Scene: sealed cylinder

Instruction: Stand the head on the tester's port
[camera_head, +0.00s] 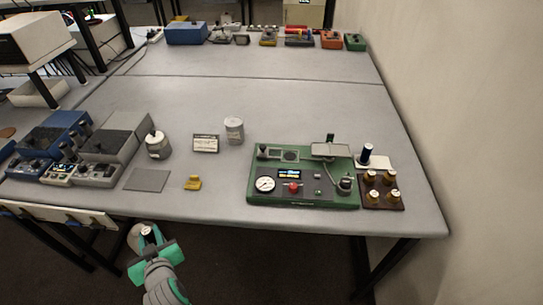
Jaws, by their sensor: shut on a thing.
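The green tester (300,200) lies flat near the table's front edge. It bears a round dial, a small lit screen, a red knob, and a grey round fitting (345,184) at its right; I cannot tell which part is the port. My gripper (150,240) is at the lower left, in front of the table edge and well left of the tester. It is shut on a pale rounded piece with a dark top, which looks like the head (136,238). The fingers partly hide it.
A brown tray (382,205) with several brass-coloured pieces sits right of the tester. A pale canister (234,130), a rounded pot (157,144), a small framed card (205,143), a yellow piece (192,183) and a grey pad (147,181) stand left. Mid-table behind is clear.

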